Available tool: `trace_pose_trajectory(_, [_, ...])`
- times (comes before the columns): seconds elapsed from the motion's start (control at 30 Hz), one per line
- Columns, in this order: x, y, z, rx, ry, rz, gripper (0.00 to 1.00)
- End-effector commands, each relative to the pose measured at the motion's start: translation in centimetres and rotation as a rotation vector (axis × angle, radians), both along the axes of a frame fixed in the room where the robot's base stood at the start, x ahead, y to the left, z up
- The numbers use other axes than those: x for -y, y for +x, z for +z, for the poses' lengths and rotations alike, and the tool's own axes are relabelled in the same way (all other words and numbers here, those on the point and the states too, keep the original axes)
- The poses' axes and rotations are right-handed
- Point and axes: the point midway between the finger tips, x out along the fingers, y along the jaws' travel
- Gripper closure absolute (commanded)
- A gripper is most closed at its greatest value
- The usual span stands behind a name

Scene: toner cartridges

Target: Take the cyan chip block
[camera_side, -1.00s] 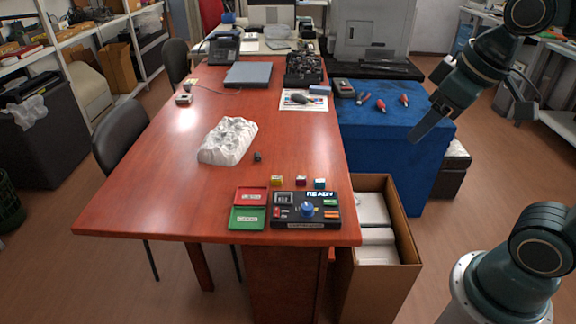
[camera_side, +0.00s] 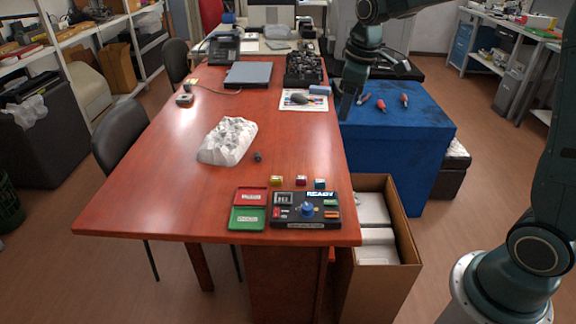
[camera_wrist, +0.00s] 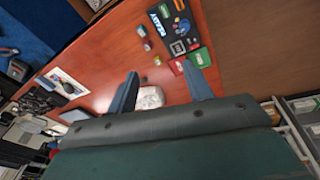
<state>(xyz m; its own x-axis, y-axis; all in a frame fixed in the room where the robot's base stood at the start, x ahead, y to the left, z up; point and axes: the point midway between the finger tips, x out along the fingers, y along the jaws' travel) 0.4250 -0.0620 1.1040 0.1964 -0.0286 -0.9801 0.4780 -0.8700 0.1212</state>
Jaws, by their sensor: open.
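The cyan chip block (camera_side: 319,184) stands at the right end of a short row on the red-brown table, just behind the black READY device (camera_side: 305,211). A red block (camera_side: 300,181) and a yellow block (camera_side: 276,181) stand to its left. My gripper (camera_side: 346,108) is high over the table's right edge and the blue-covered table, well away from the blocks. In the wrist view my gripper (camera_wrist: 160,69) has its two fingers spread with nothing between them.
A red tray (camera_side: 250,196) and a green tray (camera_side: 247,218) lie left of the device. A white lumpy moulded piece (camera_side: 228,142) and a small dark knob-like item (camera_side: 258,157) are farther back. An open cardboard box (camera_side: 405,250) stands right of the table. The table's left front is clear.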

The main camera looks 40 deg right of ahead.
Motion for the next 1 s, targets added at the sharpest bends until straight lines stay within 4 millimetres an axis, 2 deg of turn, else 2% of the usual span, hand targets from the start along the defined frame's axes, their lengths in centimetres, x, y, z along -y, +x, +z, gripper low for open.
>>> trace_pose_trajectory(0.2, [1.9, 3.9, -4.0, -0.058, -0.011, 0.086, 0.49])
trace_pose_trajectory(0.5, [4.4, 8.2, -10.4, -0.13, -0.015, 0.208, 0.49])
trace_pose_trajectory(0.8, [6.6, 10.8, -16.8, -0.186, -0.009, 0.314, 0.49])
trace_pose_trajectory(1.0, [7.2, 11.3, -18.7, -0.2, -0.006, 0.347, 0.49])
